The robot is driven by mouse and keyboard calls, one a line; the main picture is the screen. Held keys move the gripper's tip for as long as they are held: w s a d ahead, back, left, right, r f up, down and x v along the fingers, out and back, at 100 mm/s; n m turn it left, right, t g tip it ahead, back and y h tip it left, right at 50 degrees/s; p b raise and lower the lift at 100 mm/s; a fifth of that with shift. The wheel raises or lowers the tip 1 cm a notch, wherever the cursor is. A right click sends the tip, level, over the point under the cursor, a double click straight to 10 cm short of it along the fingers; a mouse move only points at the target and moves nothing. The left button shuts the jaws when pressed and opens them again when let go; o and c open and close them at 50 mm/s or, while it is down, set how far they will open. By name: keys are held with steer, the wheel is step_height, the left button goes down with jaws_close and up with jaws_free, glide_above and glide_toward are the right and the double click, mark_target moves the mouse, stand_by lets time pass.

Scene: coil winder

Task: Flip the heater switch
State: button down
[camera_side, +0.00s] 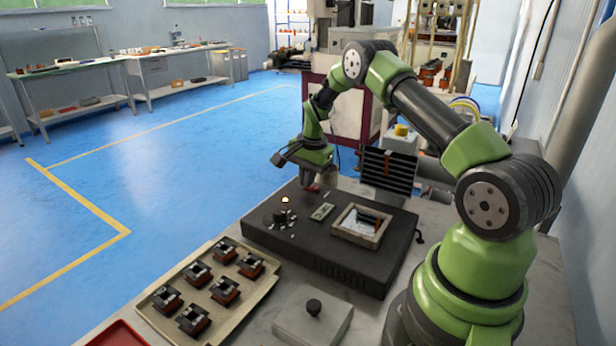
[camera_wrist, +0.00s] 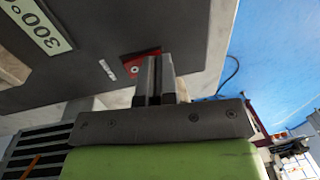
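The heater is a dark flat box (camera_side: 300,244) on the bench in the side view. Its dark top (camera_wrist: 190,25) also fills much of the wrist view. A red switch plate (camera_wrist: 136,66) is on that top in the wrist view, partly hidden behind my fingers. A light label marked 300° (camera_wrist: 38,24) lies to its left. My gripper (camera_side: 309,186) points down over the heater's far edge in the side view. In the wrist view my gripper's fingers (camera_wrist: 156,68) are together and empty, overlapping the switch plate. I cannot tell whether they touch it.
A beige tray (camera_side: 255,296) with several coil parts stands in front. A grey block with a black knob (camera_side: 314,307) is nearby. A black finned unit (camera_side: 388,171) stands behind.

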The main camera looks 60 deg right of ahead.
steer(key=shift+s, duration=0.1)
steer(key=shift+s+r, duration=0.25)
steer(key=shift+s, duration=0.45)
step_height(320, 180, up, 14)
steer(key=w, duration=0.1)
steer(key=shift+w, duration=0.4)
